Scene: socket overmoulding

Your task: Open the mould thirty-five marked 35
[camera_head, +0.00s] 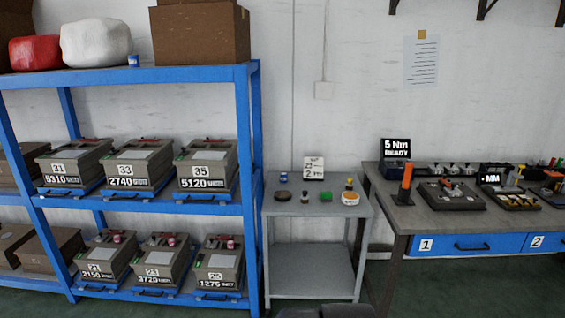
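The mould marked 35 (207,171) is a grey-brown box on the upper shelf of the blue rack, at the right end of its row. Its front reads 5120 below the 35 label. It sits upright on a blue tray (209,196) with a dark handle at the front. A red part shows on its top, and its top looks shut, though detail is small.
Moulds 31 (75,166) and 33 (139,166) stand to its left, with more moulds on the shelf below. The blue rack post (247,170) is close on its right. A grey side table (315,205) and a workbench (450,218) stand further right.

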